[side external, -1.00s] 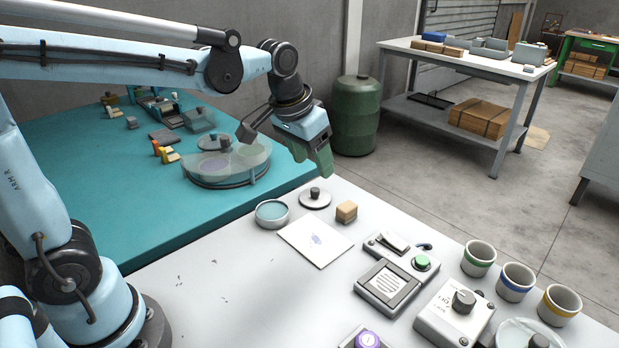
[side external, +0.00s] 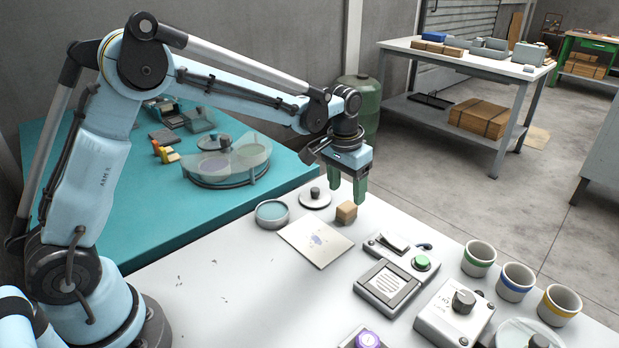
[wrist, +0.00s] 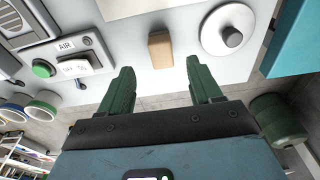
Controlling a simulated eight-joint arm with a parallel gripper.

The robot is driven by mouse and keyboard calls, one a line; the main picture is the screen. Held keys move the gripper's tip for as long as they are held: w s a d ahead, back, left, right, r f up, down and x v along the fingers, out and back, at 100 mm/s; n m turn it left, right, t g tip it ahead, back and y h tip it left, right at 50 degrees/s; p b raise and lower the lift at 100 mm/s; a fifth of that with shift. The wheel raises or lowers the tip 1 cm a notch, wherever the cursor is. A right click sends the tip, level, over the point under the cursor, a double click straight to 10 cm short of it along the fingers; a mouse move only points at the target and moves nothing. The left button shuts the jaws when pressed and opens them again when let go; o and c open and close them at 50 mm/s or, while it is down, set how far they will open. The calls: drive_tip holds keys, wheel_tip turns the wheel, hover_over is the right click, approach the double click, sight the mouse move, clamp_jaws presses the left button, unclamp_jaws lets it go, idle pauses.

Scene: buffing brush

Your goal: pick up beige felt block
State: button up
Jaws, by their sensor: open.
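The beige felt block (side external: 346,212) sits on the white table near its back edge, right of a round lid with a dark knob. It also shows in the wrist view (wrist: 160,48), ahead of and between the fingers. My gripper (side external: 347,200) has green fingers pointing down, above and just behind the block. In the wrist view my gripper (wrist: 155,78) is open and empty, with the fingers well apart. I see no contact with the block.
The knobbed lid (side external: 315,198), a round tin (side external: 272,213) and a white card (side external: 315,243) lie left of the block. A grey device with a green button (side external: 421,262) is to the right. Several cups (side external: 478,259) stand further right.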

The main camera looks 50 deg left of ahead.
sight(347, 206)
drive_tip(key=shift+w+a+f, duration=0.1)
drive_tip(key=shift+w+f, duration=0.05)
drive_tip(key=shift+f, duration=0.9)
drive_tip(key=shift+w+d+f, duration=0.1)
drive_tip(key=shift+w+f, duration=0.1)
drive_tip(key=shift+f, duration=0.9)
drive_tip(key=shift+w+a+f, duration=0.1)
drive_tip(key=shift+w+f, duration=0.05)
drive_tip(key=shift+f, duration=0.9)
drive_tip(key=c, duration=1.1)
drive_tip(key=shift+r, duration=0.1)
drive_tip(key=shift+r, duration=0.5)
wheel_tip(347, 206, up, 3)
drive_tip(key=shift+f, duration=0.1)
drive_tip(key=s+d+r, duration=0.2)
drive_tip(key=d, duration=0.1)
drive_tip(key=s+d+r, duration=0.2)
drive_tip(key=d, duration=0.1)
drive_tip(key=s+d+r, duration=0.2)
drive_tip(key=d+r, duration=0.1)
drive_tip(key=shift+s+d, duration=0.2)
drive_tip(key=shift+d, duration=0.2)
